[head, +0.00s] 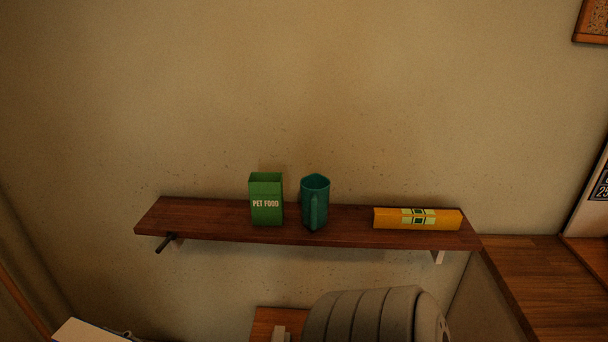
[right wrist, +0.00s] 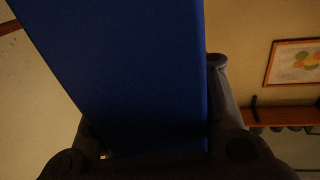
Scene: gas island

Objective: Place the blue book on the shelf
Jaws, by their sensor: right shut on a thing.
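The blue book (right wrist: 130,70) fills the middle of the right wrist view, close to the camera. My right gripper (right wrist: 155,135) is shut on it, with a dark finger on either side of the book's lower part. The shelf (head: 345,222) is a dark wooden board on the wall in the head view. The head view shows neither the book nor my right gripper. My left gripper is in neither view.
Bare board shows left of the green box and between the mug and the orange box. A wooden counter (head: 550,285) is at right.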

